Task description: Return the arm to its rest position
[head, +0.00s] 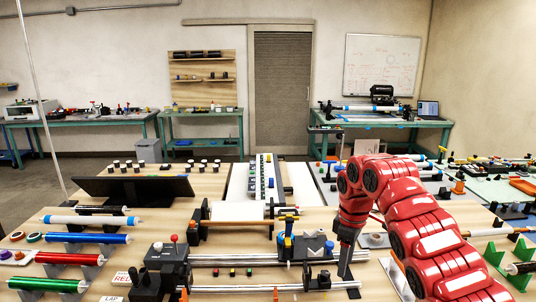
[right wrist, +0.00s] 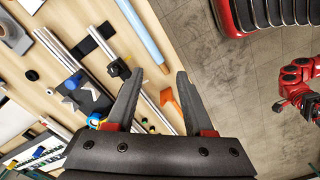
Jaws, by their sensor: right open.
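My right arm (head: 410,220) is red and comes in from the right in the head view, bent over the workbench (head: 208,185). Its dark right gripper (head: 346,272) points down near the metal rails (head: 240,259) at the front of the bench. In the right wrist view the two fingers of the right gripper (right wrist: 158,76) stand apart, with nothing between them. Below them I see the bench edge, an orange piece (right wrist: 170,102) and a light blue roll (right wrist: 140,30). My left gripper does not show in the head view.
A black monitor (head: 135,187) and coloured rolls (head: 88,238) stand at the left of the bench. A blue-and-yellow fixture (head: 289,240) stands just left of the gripper. Bare floor (right wrist: 225,90) lies beyond the bench edge in the right wrist view.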

